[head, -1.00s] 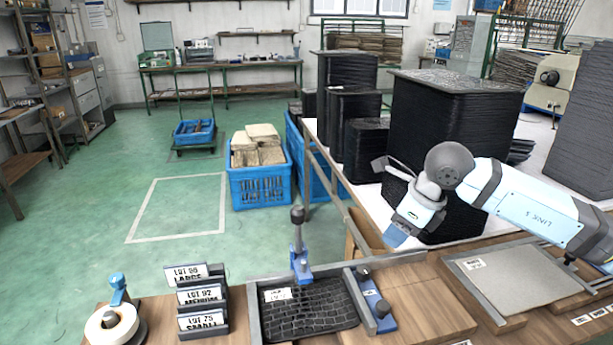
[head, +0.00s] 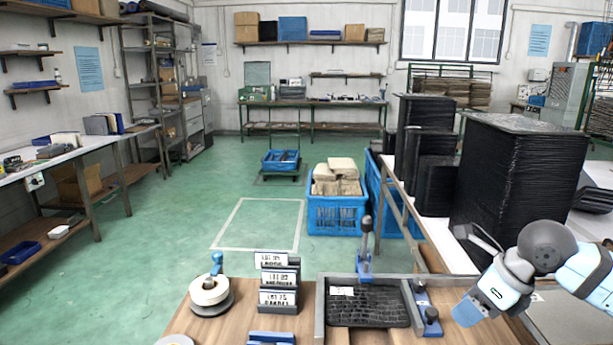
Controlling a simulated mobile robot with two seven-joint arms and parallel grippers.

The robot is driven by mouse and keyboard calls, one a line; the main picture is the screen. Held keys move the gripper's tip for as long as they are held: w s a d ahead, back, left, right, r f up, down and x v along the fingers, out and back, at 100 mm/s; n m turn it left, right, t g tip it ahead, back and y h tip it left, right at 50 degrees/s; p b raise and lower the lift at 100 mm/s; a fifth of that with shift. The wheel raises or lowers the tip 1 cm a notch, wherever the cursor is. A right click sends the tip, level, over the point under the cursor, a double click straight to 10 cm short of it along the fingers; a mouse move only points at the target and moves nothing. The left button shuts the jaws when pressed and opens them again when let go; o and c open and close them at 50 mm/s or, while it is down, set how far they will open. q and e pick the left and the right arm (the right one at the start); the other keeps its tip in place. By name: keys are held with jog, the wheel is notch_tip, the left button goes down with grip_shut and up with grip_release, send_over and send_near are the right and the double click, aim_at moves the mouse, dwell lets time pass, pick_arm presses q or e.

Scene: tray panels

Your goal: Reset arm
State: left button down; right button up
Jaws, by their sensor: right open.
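My right arm comes in from the right edge in the head view. Its gripper (head: 468,310) hangs over the right part of the wooden bench, to the right of the framed tray panel. I see no object between its fingers, and it is apart from the tray. The black textured panel (head: 368,308) lies in the grey frame (head: 320,312) with a white label on it. A blue clamp with an upright handle (head: 365,255) stands at the frame's back edge. My left gripper does not show.
A tape roll (head: 209,290) and a rack of lot signs (head: 278,282) stand left of the frame. Tall black panel stacks (head: 515,180) stand on the table behind my right arm. A blue crate (head: 337,214) stands on the floor beyond. The green floor at left is open.

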jog(key=s+a+f+m+t+y, duration=0.1)
jog(key=s+a+m+t+y, duration=0.25)
jog(key=a+m+y, duration=0.45)
jog(key=s+a+f+m+t+y, duration=0.1)
jog(key=s+a+m+t+y, duration=0.1)
jog(key=s+a+m+y, duration=0.5)
notch_tip(320, 180, down, 12)
jog(key=w+d+m+t+h, duration=0.25)
jog(key=m+t+h, duration=0.8)
jog(key=m, duration=0.95)
jog(key=s+d+f+m+g+h, duration=0.2)
jog(key=s+f+m+g+h, duration=0.4)
jog(key=s+f, duration=0.6)
pick_arm(q)
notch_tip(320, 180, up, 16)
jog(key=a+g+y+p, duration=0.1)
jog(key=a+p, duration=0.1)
jog(key=p, duration=2.4)
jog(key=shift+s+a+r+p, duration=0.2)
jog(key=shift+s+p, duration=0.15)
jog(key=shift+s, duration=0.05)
pick_arm(e)
notch_tip(320, 180, up, 16)
jog(key=d+g, duration=0.1)
jog(key=d, duration=0.1)
jog(key=shift+r+m+g, duration=0.15)
jog(key=shift+m+g, duration=0.15)
jog(key=shift+g, duration=0.1)
